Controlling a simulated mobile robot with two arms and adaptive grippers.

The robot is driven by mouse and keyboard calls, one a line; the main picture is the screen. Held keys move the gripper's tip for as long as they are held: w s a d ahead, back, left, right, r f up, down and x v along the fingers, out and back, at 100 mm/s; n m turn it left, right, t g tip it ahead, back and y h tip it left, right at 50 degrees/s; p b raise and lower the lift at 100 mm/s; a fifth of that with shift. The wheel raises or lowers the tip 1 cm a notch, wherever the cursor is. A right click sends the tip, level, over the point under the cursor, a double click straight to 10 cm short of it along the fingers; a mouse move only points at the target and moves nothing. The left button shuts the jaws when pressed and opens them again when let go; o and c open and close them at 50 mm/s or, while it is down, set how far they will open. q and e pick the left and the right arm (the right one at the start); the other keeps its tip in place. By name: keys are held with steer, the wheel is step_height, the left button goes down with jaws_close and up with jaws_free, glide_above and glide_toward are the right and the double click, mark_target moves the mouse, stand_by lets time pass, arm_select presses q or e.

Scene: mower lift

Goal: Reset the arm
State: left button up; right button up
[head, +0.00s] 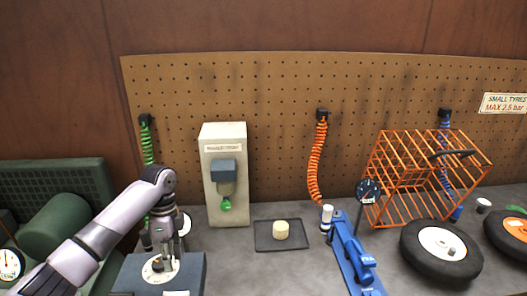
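My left arm comes in from the left. Its gripper (166,262) points down over a white round dial (153,274) on top of a blue-grey box (188,271). The fingertips are close to the dial's middle and hide part of it. I cannot tell whether they touch it or are closed on a small knob there. My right gripper is not in view.
A green machine with a gauge (10,265) stands at the left. Behind are a beige dispenser (222,145) and a dark tray (261,246) with a cream cylinder (281,229). A blue pump (351,255), orange cage (385,165) and black tyre (417,265) fill the right.

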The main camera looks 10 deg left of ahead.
arm_select(q)
steer(key=s+d+f+n+t+h, duration=0.1)
steer(key=s+d+f+n+t, duration=0.25)
steer(key=s+d+f, duration=1.15)
steer(key=s+a+r+n+t+y, duration=0.1)
steer(key=s+r+n, duration=0.1)
steer(key=s+n, duration=0.4)
steer(key=s+a+r+n+t, duration=0.15)
steer(key=s+n, duration=0.25)
steer(key=s, duration=0.4)
step_height(320, 180, down, 29)
steer(key=s+g+b, duration=0.2)
steer(key=b, duration=0.1)
steer(key=s+a+f+b, duration=0.3)
steer(key=s+f, duration=1.3)
steer(key=f, duration=0.2)
steer(key=shift+f+g, duration=0.35)
steer(key=shift+g, duration=0.05)
steer(key=shift+m, duration=0.25)
